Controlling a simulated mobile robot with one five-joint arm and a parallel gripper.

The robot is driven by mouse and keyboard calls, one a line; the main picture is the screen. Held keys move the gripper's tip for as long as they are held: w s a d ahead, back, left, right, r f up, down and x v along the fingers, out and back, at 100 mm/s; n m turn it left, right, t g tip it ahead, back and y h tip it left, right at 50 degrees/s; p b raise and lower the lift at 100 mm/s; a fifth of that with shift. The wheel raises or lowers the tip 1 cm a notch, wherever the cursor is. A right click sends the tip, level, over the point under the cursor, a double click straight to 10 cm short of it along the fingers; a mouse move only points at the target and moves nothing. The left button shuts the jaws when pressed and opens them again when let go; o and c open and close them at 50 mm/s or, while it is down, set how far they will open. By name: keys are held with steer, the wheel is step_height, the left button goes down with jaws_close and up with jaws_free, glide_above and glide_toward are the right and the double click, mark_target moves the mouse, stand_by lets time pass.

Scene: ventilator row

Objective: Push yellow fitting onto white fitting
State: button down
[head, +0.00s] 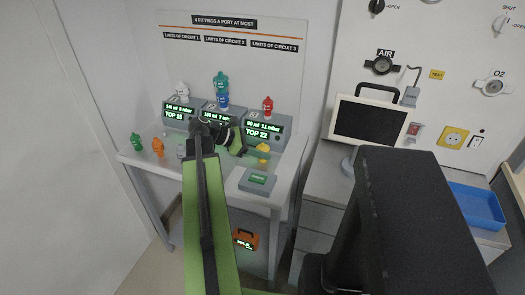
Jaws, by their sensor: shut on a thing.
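The yellow fitting (262,149) is at the right end of my gripper (251,151), low over the right part of the bench. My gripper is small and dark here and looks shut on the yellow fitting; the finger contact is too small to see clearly. The white fitting (183,90) stands upright on the left port of the grey console, behind and to the left of my gripper. The yellow and white fittings are well apart.
A teal fitting (221,79) sits above a blue one (222,99) on the middle port. A red fitting (267,105) is on the right port. Green (136,142) and orange (158,147) fittings stand on the bench's left. A green-screened box (258,180) is at front right.

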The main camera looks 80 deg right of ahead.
mark_target(262, 144)
steer(key=shift+r, duration=0.15)
steer(key=shift+r+p, duration=1.35)
steer(key=shift+p, duration=0.15)
